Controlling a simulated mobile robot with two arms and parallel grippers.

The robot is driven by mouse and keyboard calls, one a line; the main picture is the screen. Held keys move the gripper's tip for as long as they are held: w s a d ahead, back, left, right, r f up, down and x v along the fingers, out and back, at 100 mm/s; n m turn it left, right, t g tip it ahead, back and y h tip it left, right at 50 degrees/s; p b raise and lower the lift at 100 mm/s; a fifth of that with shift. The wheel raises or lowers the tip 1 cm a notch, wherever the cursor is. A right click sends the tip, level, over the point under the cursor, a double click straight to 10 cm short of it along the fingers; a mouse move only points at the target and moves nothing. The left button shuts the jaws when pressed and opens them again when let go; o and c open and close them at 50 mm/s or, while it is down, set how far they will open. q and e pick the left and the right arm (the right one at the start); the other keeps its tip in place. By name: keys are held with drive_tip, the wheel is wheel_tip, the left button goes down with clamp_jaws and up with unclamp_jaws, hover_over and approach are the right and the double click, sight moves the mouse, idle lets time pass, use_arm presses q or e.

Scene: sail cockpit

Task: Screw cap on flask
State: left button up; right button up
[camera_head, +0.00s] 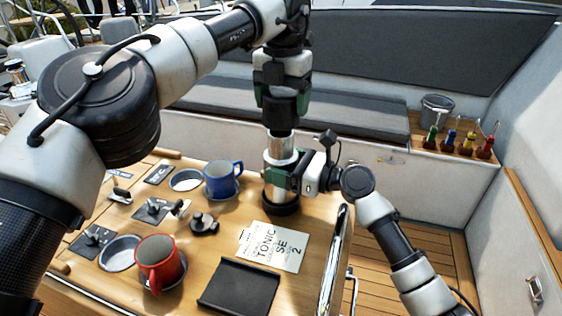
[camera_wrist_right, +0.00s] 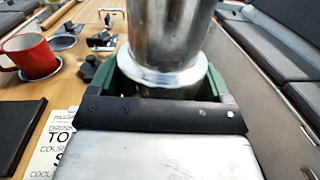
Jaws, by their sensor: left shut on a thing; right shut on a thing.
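The silver flask (camera_head: 281,150) stands upright on the table, its foot within a dark round base (camera_head: 281,205). My right gripper (camera_head: 279,178) comes in from the right and is shut around the flask's body. In the right wrist view its green fingers lie on both sides of the metal flask (camera_wrist_right: 172,32). My left gripper (camera_head: 283,100) points straight down above the flask. It is shut on a dark cap (camera_head: 282,121), which sits right over the flask's top. Whether the threads are engaged cannot be seen.
A blue mug (camera_head: 223,179), a red mug (camera_head: 160,264), a black tray (camera_head: 239,288) and a printed card (camera_head: 273,246) lie left and front of the flask. A metal rail (camera_head: 337,262) runs along the table's right edge. Several colored bottles (camera_head: 459,141) stand on the far shelf.

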use_arm(q)
drive_tip(key=shift+f, duration=1.9)
drive_tip(key=shift+f, duration=0.9)
drive_tip(key=shift+f, duration=0.55)
